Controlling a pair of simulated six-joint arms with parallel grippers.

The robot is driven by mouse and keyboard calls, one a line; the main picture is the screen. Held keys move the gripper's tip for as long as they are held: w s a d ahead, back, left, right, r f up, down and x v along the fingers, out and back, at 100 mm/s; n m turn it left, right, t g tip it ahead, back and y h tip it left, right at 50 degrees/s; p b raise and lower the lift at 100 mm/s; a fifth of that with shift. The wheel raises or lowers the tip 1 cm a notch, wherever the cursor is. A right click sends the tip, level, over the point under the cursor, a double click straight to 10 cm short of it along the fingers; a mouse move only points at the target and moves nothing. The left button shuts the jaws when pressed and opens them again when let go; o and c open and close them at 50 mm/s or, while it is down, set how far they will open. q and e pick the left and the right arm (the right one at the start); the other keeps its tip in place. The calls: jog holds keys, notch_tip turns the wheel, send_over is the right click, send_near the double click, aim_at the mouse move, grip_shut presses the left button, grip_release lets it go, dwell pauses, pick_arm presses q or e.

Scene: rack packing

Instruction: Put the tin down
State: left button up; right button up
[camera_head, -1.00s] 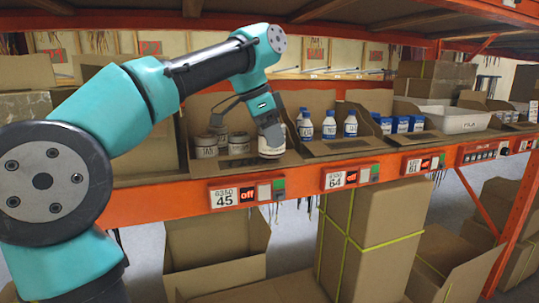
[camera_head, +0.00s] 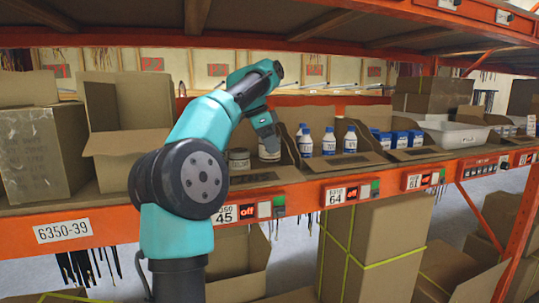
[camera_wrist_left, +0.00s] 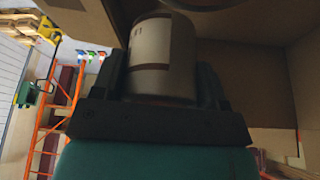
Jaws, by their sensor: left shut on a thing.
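My left gripper (camera_head: 266,138) reaches down into the open carton (camera_head: 256,178) above the label 45. It is shut on a pale tin (camera_head: 269,153). In the left wrist view, the tin (camera_wrist_left: 162,55) is white with a darker band and sits between the two fingers (camera_wrist_left: 160,85). Another tin (camera_head: 239,160) stands to its left in the same carton, partly hidden by my arm. Whether the held tin touches the carton floor I cannot tell. My right gripper is not in view.
White bottles with blue caps (camera_head: 328,142) stand in the carton to the right. Blue-and-white boxes (camera_head: 399,140) and a white bin (camera_head: 455,133) are further right. An open carton (camera_head: 128,143) is on the left. An orange upper beam (camera_head: 270,43) runs above.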

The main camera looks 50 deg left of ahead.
pick_arm(q)
jog(key=shift+w+a+f, duration=0.1)
jog(key=shift+w+a, duration=0.4)
jog(key=shift+a, duration=0.15)
jog(key=shift+f, duration=0.1)
jog(key=shift+f, duration=1.6)
jog(key=shift+f, duration=0.1)
jog(key=o, duration=1)
jog(key=shift+f, duration=0.1)
jog(key=shift+v, duration=3.85)
